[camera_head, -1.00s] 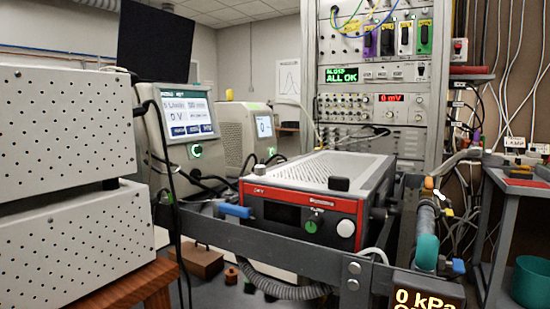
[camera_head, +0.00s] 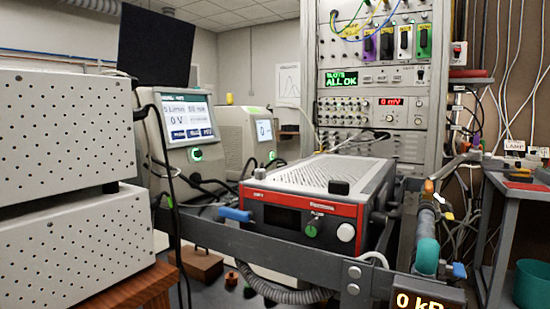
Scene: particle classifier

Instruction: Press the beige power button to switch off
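A red-framed grey device (camera_head: 270,191) with a perforated light top sits in a dark metal frame at the centre. On its front are a dark display window (camera_head: 283,215), a green knob (camera_head: 311,231) and a pale, off-white to beige round button (camera_head: 346,232) at the right. I cannot read a power label on this button. A black block (camera_head: 339,187) stands on the top's front edge. Neither of my grippers is in view, and nothing touches the button.
Grey frame bars (camera_head: 300,262) run below and right of the device. Perforated boxes (camera_head: 65,150) fill the left. A control unit (camera_head: 188,135) reading 0 V has a lit green button (camera_head: 196,154). A rack (camera_head: 375,75) showing ALL OK stands behind. A teal-ended pipe (camera_head: 426,256) rises at right.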

